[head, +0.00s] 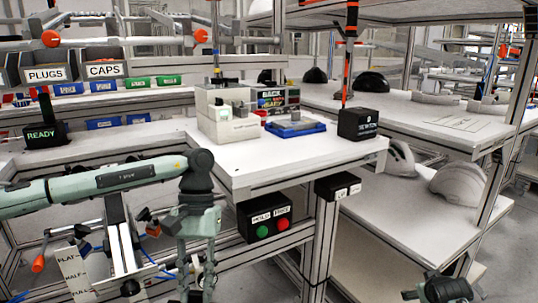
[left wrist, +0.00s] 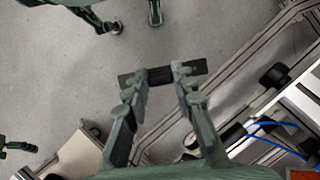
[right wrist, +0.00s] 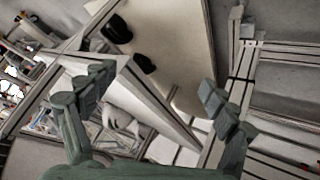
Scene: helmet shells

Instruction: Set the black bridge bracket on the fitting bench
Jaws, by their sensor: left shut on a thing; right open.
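The black bridge bracket (left wrist: 162,75) is a short dark bar in the left wrist view. My left gripper (left wrist: 161,78) is shut on it, and its ends stick out past both fingers. In the head view my left gripper (head: 197,268) points down in front of the white bench (head: 270,160), below its top; I cannot make out the bracket there. My right gripper (head: 440,290) is low at the bottom right of the head view. In the right wrist view (right wrist: 156,87) its fingers are wide apart with nothing between them.
Helmet shells (head: 458,185) lie on the right shelf.

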